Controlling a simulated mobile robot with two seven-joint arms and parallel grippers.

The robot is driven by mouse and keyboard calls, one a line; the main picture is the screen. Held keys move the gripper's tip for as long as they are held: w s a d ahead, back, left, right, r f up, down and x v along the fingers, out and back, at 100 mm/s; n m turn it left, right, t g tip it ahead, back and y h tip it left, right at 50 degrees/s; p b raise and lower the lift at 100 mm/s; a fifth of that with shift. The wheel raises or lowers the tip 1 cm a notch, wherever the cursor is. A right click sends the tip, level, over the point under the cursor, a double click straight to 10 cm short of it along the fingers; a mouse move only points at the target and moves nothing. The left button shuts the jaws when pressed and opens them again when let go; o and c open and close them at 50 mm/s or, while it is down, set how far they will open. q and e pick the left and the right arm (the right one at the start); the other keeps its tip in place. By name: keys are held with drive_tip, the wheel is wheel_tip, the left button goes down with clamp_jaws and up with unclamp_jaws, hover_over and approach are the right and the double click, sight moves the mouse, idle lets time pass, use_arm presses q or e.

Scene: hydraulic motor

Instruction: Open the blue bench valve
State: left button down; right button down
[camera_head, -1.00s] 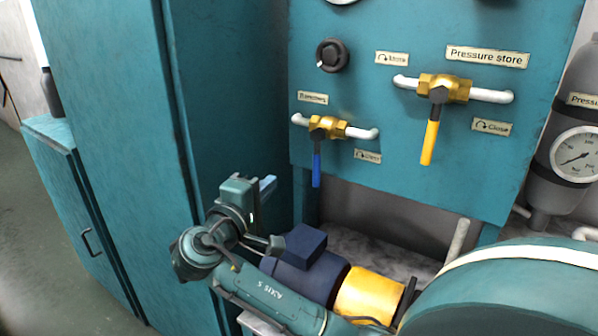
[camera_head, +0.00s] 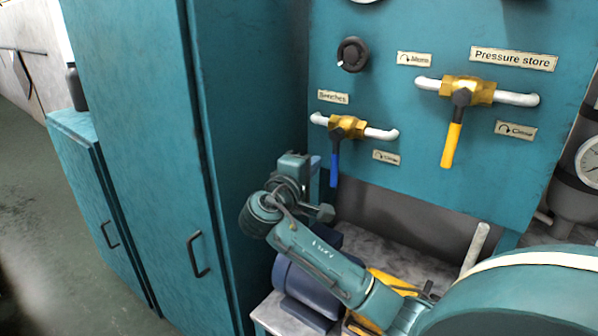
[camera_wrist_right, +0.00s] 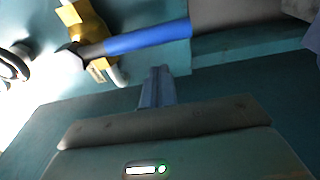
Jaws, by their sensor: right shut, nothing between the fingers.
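The blue bench valve has a brass body (camera_head: 346,127) on a white pipe, under a "Benches" label. Its blue handle (camera_head: 334,164) hangs straight down against the teal panel. In the right wrist view the blue handle (camera_wrist_right: 148,40) runs across the top, just beyond my fingers, with a visible gap in the picture. My right gripper (camera_head: 314,164) is just left of the handle in the head view. In the wrist view its fingers (camera_wrist_right: 157,72) are shut together and empty. My left gripper is not in view.
A yellow-handled valve (camera_head: 452,145) is to the right on the same panel. A black knob (camera_head: 353,55) is above. A teal cabinet (camera_head: 250,90) stands close on the left. A blue motor (camera_head: 303,290) lies on the bench below my right arm.

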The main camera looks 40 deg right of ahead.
sight(336, 160)
drive_tip(key=s, duration=0.2)
drive_tip(key=shift+s, duration=0.4)
